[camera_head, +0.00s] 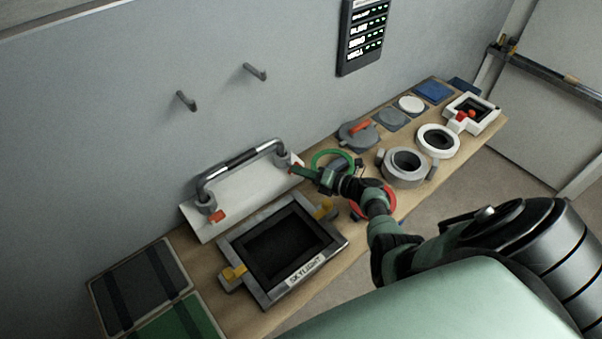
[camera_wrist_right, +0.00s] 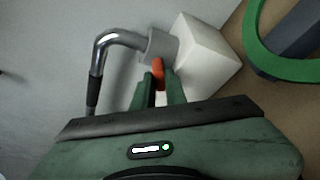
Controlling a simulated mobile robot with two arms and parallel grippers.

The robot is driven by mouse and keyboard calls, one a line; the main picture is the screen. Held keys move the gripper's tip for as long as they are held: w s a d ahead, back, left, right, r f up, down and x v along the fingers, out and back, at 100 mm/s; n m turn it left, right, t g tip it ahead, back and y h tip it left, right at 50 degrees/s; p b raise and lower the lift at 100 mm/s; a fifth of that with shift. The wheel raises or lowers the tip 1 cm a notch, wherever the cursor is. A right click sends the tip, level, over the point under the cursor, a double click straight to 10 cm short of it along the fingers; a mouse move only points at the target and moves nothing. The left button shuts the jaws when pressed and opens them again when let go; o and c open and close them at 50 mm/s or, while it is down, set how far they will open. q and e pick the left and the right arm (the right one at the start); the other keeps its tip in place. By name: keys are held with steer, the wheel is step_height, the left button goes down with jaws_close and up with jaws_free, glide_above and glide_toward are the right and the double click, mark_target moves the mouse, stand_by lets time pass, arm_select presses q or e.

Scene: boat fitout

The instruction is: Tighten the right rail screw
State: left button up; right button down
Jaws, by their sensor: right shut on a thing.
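The rail (camera_head: 243,160) is a bent metal bar with a dark middle grip. It stands on a white base plate (camera_head: 238,197) against the wall. The left rail screw is an orange-red knob (camera_head: 217,216) at the foot of its left post. My right gripper (camera_head: 297,170) is at the right post (camera_head: 283,159). In the wrist view the right gripper (camera_wrist_right: 160,82) is shut on the right rail screw, an orange-red knob (camera_wrist_right: 157,68) beside the grey post collar (camera_wrist_right: 161,45). The fingers hide part of the knob. My left gripper is not in view.
The skylight frame (camera_head: 265,291) with yellow latches lies in front of the plate. A green ring (camera_head: 318,157) and a red ring (camera_head: 391,199) are close to my right arm. Grey and white round fittings stand farther right. Two hooks (camera_head: 255,72) stick out of the wall.

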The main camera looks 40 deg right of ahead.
steer(key=shift+f+m+y+b, duration=0.2)
steer(key=shift+m+y+b, duration=0.2)
steer(key=shift+m, duration=0.4)
steer(key=shift+t, duration=0.3)
steer(key=c, duration=1.4)
jaws_free()
steer(key=shift+c, duration=0.2)
steer(key=shift+r, duration=0.1)
steer(key=v, duration=0.7)
steer(key=shift+s+p, duration=0.3)
steer(key=shift+s, duration=0.1)
steer(key=shift+o, duration=0.3)
steer(key=shift+d, duration=0.15)
